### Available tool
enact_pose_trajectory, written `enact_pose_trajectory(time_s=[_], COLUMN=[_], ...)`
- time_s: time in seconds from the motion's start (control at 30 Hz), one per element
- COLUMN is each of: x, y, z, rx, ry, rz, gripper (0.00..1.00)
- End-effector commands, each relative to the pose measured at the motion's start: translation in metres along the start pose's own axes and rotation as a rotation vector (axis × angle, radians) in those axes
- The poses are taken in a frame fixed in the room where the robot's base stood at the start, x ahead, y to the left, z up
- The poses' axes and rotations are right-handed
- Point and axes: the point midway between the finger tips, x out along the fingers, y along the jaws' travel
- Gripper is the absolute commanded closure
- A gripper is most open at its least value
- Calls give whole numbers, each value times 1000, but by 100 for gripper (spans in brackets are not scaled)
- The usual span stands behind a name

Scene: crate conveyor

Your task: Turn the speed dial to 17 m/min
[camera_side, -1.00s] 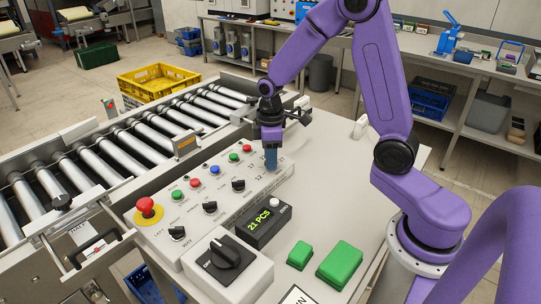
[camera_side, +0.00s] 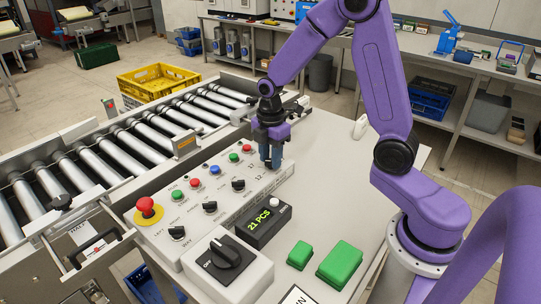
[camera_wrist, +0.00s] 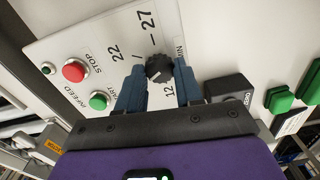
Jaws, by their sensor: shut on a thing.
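The speed dial (camera_wrist: 158,68) is a black ribbed knob on the light control panel (camera_wrist: 85,35). My gripper (camera_wrist: 160,75) is shut on it, one blue finger on each side; in the side view my gripper (camera_side: 272,164) points down at the panel's far right end and hides the knob. The printed 12, 22 and 27 show around the dial in the wrist view; the 17 is not visible there, and the left finger covers that part. A light mark shows on the knob's lower left side. I cannot read its exact setting.
Beside the dial are a red STOP button (camera_wrist: 75,70) and a green START button (camera_wrist: 98,101). A counter box reading 21 PCS (camera_side: 264,222), a large black switch (camera_side: 229,256) and green blocks (camera_side: 340,264) stand nearer. The roller conveyor (camera_side: 140,135) runs behind the panel.

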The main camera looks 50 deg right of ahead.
Motion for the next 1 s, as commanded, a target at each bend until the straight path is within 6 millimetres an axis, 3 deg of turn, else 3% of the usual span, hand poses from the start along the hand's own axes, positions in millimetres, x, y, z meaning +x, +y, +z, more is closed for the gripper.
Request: enact_pose_trajectory(time_s=[0.53,0.57,0.63,1.0], x=[-1,-1,-1,-4], y=[1,1,1,1], z=[0,0,0,0], rx=[-26,-26,-26,-26], ry=[1,1,1,1], rz=[5,5,4,3], gripper=[95,61,39,39])
